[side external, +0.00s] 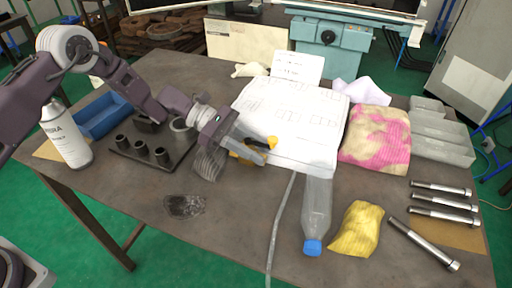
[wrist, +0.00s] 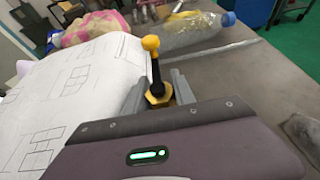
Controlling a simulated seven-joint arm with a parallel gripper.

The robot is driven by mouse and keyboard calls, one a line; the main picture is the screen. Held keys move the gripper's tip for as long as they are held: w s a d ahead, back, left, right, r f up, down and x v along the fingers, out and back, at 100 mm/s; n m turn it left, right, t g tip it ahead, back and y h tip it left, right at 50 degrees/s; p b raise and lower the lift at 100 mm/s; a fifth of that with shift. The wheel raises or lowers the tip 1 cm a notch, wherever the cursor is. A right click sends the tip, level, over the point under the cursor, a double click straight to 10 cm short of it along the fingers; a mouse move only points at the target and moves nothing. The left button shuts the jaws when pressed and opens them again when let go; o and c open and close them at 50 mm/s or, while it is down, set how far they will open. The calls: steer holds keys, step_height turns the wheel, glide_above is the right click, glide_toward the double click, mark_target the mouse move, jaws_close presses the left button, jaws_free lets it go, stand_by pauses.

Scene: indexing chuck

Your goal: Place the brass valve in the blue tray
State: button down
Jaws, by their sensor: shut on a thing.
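The brass valve (wrist: 158,95) shows in the wrist view as a yellow hex body with a black stem and a yellow knob on top. My gripper (wrist: 158,88) is shut on it, one grey finger on each side. In the side view my gripper (side external: 257,150) holds the valve (side external: 246,155) by the lower left edge of the paper drawing; a black and yellow part shows past the fingers. I cannot tell its exact height over the table. The blue tray (side external: 103,116) lies at the left of the table, partly behind my arm.
A dark fixture (side external: 150,158) with several upright cylinders stands between tray and gripper. A white spray can (side external: 66,135) stands left. A plastic bottle (side external: 317,210), yellow cloth (side external: 357,229), pink cloth (side external: 376,138) and several bolts (side external: 425,243) lie right. The front middle is mostly clear.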

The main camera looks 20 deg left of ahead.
steer(key=c, duration=1.1)
jaws_free()
steer(key=shift+o, duration=0.2)
